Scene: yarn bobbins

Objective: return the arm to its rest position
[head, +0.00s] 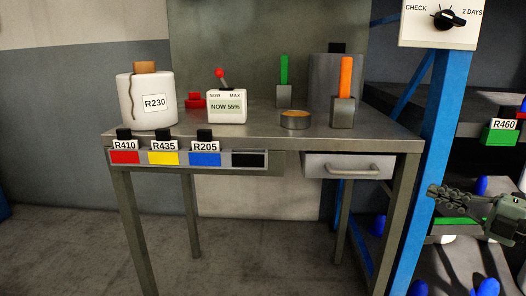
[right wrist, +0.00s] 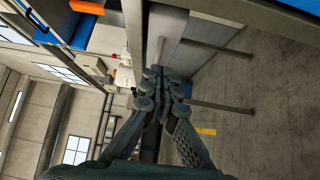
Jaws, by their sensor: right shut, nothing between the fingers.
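My right gripper (head: 440,196) shows at the right edge of the head view, in front of the blue post and the shelf rack, apart from the table. Its fingers are together and hold nothing; in the right wrist view the closed fingertips (right wrist: 165,82) meet in the middle of the picture. My left gripper is in neither view.
A metal table (head: 390,133) stands in the middle, with a white R230 bobbin (head: 136,112), a NOW 55% display box (head: 226,107) and orange-handled (head: 346,78) and green-handled tools (head: 284,70) on it. A blue post (head: 430,150) and shelves with bobbins are at right. Floor at left is clear.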

